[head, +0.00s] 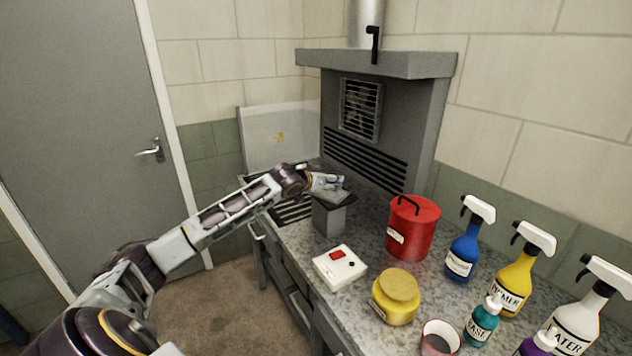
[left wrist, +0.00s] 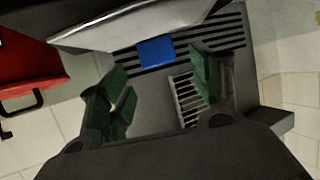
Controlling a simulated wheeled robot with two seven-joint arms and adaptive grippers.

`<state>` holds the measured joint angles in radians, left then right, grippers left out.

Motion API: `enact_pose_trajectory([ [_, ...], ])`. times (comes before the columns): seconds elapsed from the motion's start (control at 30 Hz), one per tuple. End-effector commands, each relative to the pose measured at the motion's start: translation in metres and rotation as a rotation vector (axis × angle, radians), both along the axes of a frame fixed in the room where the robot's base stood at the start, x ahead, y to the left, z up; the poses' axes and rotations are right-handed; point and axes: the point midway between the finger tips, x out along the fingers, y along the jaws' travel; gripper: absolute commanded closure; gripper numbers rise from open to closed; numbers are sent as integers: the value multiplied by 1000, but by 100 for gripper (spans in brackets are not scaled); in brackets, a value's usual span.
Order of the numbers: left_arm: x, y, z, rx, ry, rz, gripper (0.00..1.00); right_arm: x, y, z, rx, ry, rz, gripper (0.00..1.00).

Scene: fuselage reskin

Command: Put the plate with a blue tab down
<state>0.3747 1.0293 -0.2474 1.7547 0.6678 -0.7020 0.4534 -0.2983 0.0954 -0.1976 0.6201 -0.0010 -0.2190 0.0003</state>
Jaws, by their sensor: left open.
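The plate (left wrist: 135,24) is light grey and fills the top of the left wrist view. Its blue tab (left wrist: 156,52) sticks out from the near edge, between and just beyond my fingertips. My left gripper (left wrist: 160,90) is open, its green-padded fingers apart and with nothing gripped. In the head view my left gripper (head: 327,182) is over a grey block stand (head: 329,220) on the bench. A thin dark-looking plate (head: 337,198) lies across the top of that stand, partly hidden by the gripper. My right gripper is in neither view.
The speckled bench (head: 295,232) holds a white box with a red switch (head: 339,266), a red canister (head: 411,228), a yellow jar (head: 397,297) and several spray bottles at right. A grey vented hood (head: 390,110) stands behind. A pale panel (head: 275,138) leans at the wall.

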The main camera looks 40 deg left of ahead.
Motion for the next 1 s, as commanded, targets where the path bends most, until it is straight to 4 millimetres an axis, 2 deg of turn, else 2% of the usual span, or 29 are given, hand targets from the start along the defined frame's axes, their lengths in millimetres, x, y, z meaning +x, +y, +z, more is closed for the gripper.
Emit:
enact_pose_trajectory([
  [0.13,-11,-1,4,2,1,-2,36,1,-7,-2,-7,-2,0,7],
  [0.53,-36,0,13,3,2,0,36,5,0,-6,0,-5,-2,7],
  [1.0,-58,1,22,0,2,1,36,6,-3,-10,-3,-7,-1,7],
])
